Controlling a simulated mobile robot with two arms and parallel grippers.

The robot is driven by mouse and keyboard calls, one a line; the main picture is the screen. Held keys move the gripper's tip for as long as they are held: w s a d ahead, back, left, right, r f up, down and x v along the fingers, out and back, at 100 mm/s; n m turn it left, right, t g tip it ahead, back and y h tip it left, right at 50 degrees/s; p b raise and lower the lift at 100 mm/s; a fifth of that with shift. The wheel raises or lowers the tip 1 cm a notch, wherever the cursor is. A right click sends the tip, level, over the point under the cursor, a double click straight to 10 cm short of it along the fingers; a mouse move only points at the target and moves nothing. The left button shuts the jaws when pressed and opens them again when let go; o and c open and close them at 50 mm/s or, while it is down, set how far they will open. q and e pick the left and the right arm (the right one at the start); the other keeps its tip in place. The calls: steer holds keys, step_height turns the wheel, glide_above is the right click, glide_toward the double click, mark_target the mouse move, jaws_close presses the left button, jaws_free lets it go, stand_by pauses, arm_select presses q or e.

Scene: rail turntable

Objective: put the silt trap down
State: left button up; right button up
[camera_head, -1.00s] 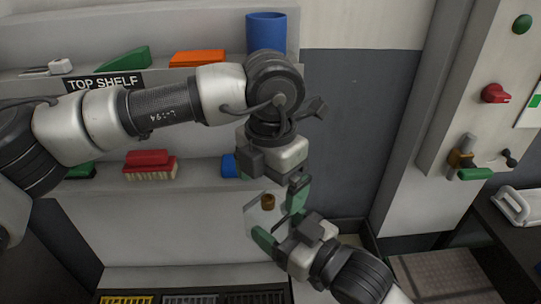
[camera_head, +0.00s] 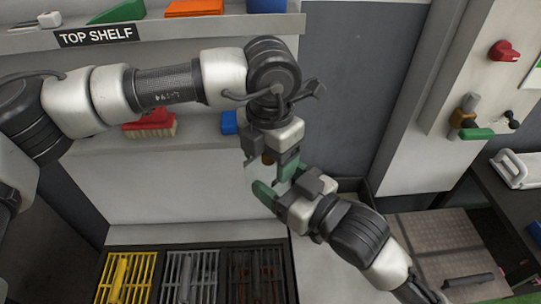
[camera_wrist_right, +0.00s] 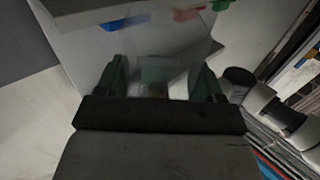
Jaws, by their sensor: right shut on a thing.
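The silt trap appears to be the pale, see-through piece (camera_head: 257,179) with a brown part on it. It is mostly hidden behind my grippers in the head view. My right gripper (camera_head: 273,181), with green fingers, is shut on it; in the right wrist view a blurred pale piece (camera_wrist_right: 157,76) shows between the fingers. My left gripper (camera_head: 274,152) points down right above, very close to the right one. Its fingertips are hidden, and I cannot tell whether it touches the piece.
The top shelf (camera_head: 97,35) and a lower shelf with a red brush (camera_head: 149,124) are behind. Yellow (camera_head: 128,277), grey (camera_head: 190,277) and dark (camera_head: 256,277) grates lie below in front. A patterned panel (camera_head: 437,250) and dark bench are at right.

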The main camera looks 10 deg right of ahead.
arm_select(q)
steer(key=shift+s+d, duration=0.1)
steer(key=shift+s, duration=0.05)
steer(key=shift+c, duration=1.8)
arm_select(e)
steer(key=o, duration=1.2)
